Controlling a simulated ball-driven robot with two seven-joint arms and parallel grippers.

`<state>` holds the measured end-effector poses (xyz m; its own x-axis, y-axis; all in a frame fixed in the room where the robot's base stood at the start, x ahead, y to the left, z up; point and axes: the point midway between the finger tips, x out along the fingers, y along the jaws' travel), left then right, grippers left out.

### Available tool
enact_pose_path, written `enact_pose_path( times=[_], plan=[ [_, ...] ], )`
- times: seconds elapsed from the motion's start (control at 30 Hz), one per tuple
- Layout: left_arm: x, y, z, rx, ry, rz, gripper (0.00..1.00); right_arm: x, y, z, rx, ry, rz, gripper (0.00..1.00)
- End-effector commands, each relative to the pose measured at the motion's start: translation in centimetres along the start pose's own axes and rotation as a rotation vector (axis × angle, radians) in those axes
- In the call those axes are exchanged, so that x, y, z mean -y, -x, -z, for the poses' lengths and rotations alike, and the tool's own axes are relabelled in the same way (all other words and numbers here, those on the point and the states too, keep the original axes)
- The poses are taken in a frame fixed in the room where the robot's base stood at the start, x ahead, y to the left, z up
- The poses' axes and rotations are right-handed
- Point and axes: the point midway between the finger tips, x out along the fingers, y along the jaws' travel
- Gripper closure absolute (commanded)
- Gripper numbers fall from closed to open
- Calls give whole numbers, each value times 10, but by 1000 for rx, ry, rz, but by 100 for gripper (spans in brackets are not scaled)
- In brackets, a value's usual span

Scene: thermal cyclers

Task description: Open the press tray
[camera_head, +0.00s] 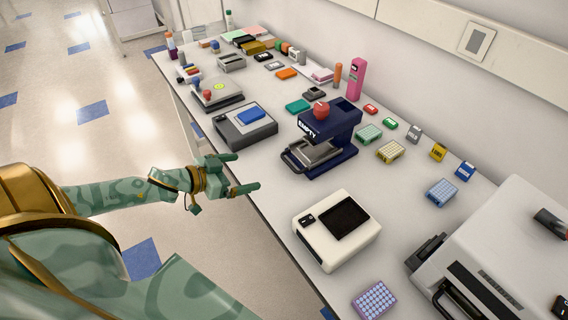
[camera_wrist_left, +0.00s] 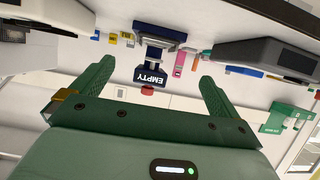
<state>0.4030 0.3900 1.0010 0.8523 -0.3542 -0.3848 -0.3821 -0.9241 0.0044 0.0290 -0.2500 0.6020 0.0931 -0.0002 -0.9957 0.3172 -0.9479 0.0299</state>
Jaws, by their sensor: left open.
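The press (camera_head: 328,135) is dark blue with a red knob on top and the word EMPTY on its front. It stands near the middle of the bench. Its metal tray (camera_head: 315,152), with a dark handle loop at the front left, sits low in the press. The press (camera_wrist_left: 152,75) appears upside down in the left wrist view, between the fingers. My left gripper (camera_head: 246,172) is open and empty at the bench's front edge, left of the tray handle and apart from it. My right gripper is not in view.
A white device (camera_head: 336,230) with a dark screen stands in front of the press. A grey device with a blue block (camera_head: 246,125) stands to its left. A large grey machine (camera_head: 500,260) fills the right. Several coloured racks lie behind. Bare bench lies between gripper and press.

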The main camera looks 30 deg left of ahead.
Motion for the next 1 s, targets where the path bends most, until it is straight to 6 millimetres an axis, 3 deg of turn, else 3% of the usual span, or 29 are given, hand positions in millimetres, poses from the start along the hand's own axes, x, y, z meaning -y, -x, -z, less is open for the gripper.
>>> enact_pose_path(
  times=[0.6,0.8,1.0],
  plan=[
    [0,-122,1,-4,-3,1,0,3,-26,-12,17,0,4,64],
    [0,-142,1,-2,-2,1,0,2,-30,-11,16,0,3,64],
    [0,-144,0,0,-1,0,0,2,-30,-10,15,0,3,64]
  ],
)
